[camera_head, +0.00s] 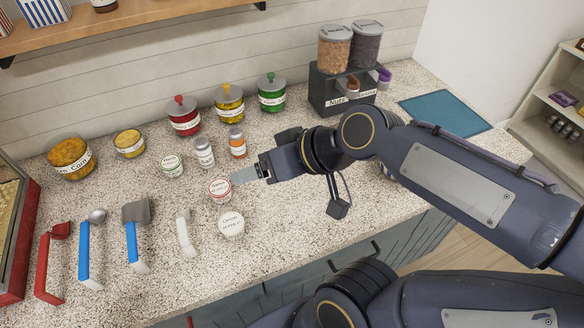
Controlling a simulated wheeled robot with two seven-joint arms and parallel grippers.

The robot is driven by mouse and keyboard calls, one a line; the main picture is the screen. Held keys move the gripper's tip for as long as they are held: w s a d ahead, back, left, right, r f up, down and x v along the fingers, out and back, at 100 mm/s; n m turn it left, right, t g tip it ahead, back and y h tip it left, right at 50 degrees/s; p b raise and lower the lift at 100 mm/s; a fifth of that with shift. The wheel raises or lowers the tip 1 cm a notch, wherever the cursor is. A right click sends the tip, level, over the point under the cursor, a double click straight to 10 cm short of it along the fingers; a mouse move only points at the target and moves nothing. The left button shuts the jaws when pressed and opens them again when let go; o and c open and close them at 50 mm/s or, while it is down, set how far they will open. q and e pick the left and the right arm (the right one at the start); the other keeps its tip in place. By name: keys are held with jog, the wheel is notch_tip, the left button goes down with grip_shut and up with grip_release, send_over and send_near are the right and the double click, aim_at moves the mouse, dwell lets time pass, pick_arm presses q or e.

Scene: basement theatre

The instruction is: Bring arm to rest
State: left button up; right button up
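My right arm comes in from the right and reaches across the speckled counter (320,238). Links of another arm of mine lie along the bottom right. My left gripper is out of view.
Shakers (204,152), several lidded jars (184,116) and a white-lidded tub (231,225) stand close to the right gripper. Blue (85,255), red and white-handled tools lie at the front left. A topping dispenser (340,88) stands behind the arm. A blue mat (447,113) lies at the back right.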

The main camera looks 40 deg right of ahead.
jog(key=s+f+m+g+h, duration=0.1)
jog(key=s+f+g, duration=0.1)
jog(key=s+f, duration=0.5)
jog(key=shift+s+d+f+m+g, duration=0.2)
jog(key=shift+d+f+m+g, duration=0.1)
jog(key=shift+g, duration=0.1)
jog(key=shift+r, duration=0.1)
dwell(0.5)
